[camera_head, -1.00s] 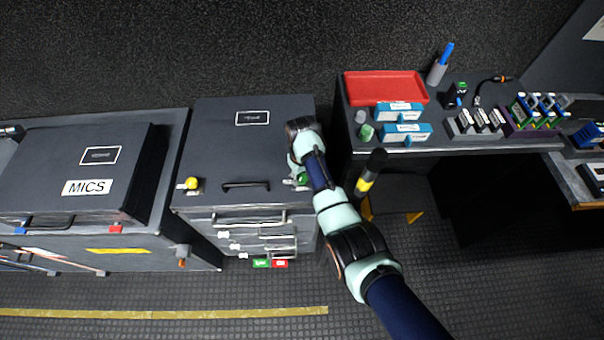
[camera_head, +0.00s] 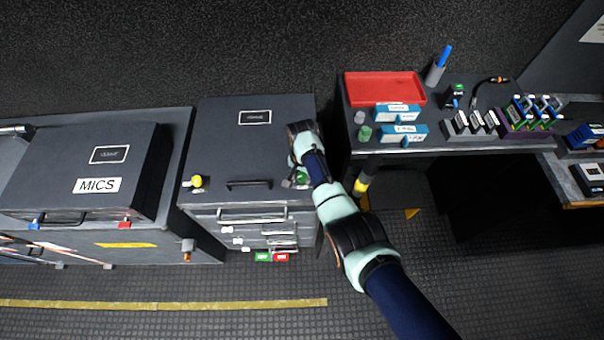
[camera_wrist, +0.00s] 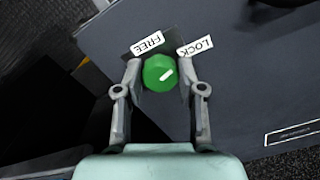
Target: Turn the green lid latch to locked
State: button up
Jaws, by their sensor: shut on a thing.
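The green lid latch (camera_wrist: 157,82) is a round knob with a short white mark, on the dark lid of the case (camera_head: 225,145). In the wrist view, the mark slants up and right, toward the LOCK label (camera_wrist: 195,46); the FREE label (camera_wrist: 148,42) is at upper left. My gripper (camera_wrist: 160,67) is shut on the knob, with one finger on each side. In the head view, the latch (camera_head: 302,178) shows as a small green patch at the lid's front right corner, partly hidden by my arm.
A yellow knob (camera_head: 196,182) sits at the lid's front left, with a black handle (camera_head: 249,184) between. The MICS case (camera_head: 60,170) stands left. A bench to the right holds a red tray (camera_head: 385,87) and blue boxes (camera_head: 398,112).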

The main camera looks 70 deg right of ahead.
aim_at(302, 176)
jog(key=shift+m, duration=2)
jog(key=o, duration=1.1)
jog(key=shift+o, duration=0.2)
jog(key=shift+r, duration=0.1)
notch_tip(302, 176, up, 12)
